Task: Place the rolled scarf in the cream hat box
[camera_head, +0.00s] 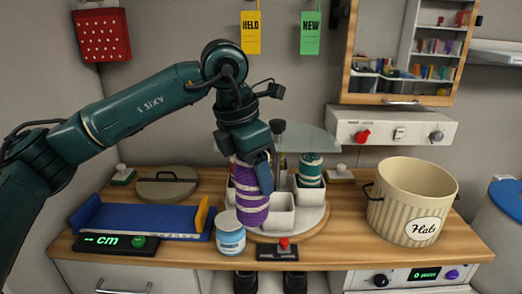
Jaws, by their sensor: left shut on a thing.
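My left gripper (257,165) points down over the middle of the counter. It is shut on the purple rolled scarf (251,203), which has pale bands and hangs upright just in front of the white compartment tray. The cream hat box (393,221) stands to the right on the counter, striped and labelled "Hats", with its top open and dark side handles. I see no scarf inside the part of it that shows. My right gripper is out of view.
A teal roll (311,170) stands in a white compartment (309,194) on the round turntable. A blue-and-white jar (230,238) and a red-button box (284,250) stand in front. The blue measuring tray (140,219) and a round lid (168,185) are at the left.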

